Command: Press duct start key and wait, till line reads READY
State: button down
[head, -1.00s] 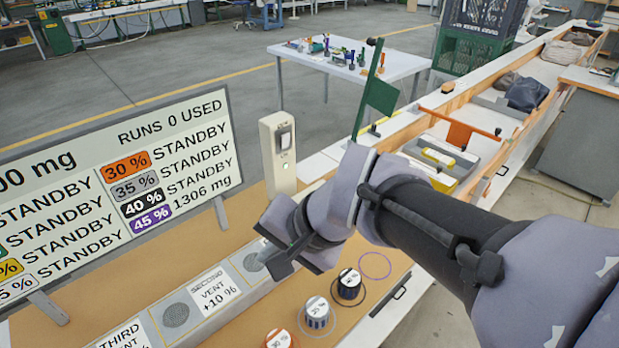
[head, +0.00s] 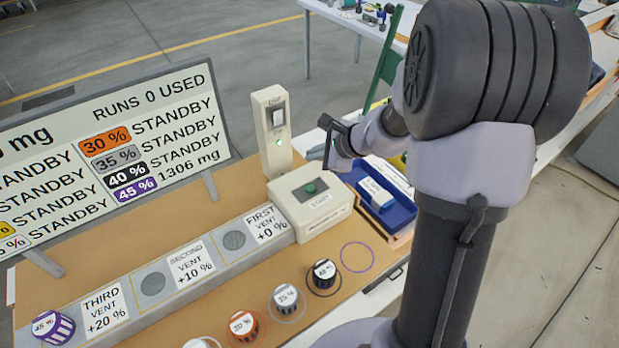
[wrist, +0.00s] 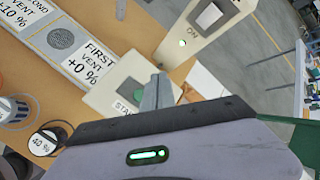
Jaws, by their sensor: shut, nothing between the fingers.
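The start key is a round green button (head: 310,188) on a beige box (head: 325,218) labelled START, at the end of the vent duct. My gripper (head: 328,143) is shut and empty, above and behind the box in the head view, apart from the button. The readout board (head: 110,150) shows RUNS 0 USED. The visible lines read STANDBY, except 45 %, which reads 1306 mg.
A switch post (head: 272,130) with a lit green lamp stands behind the box. A blue tray (head: 398,215) lies to the right. The purple 45 % pot (head: 53,326) is by the third vent. Orange, grey and black pots stand along the front; a purple ring (head: 357,257) is empty.

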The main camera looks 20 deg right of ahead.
aim_at(313, 190)
jog(key=shift+a, duration=0.1)
notch_tip(313, 190, down, 8)
jog(key=b, duration=0.7)
jog(key=shift+f, duration=0.4)
jog(key=shift+f+b, duration=0.1)
jog(key=shift+b, duration=0.25)
dwell(1.2)
jog(key=shift+f+b, duration=0.3)
jog(key=shift+b, duration=0.15)
jog(key=shift+f+b, duration=0.45)
jog(key=shift+b, duration=0.1)
dwell(0.5)
jog(key=shift+r+p, duration=0.65)
jog(key=shift+r, duration=0.25)
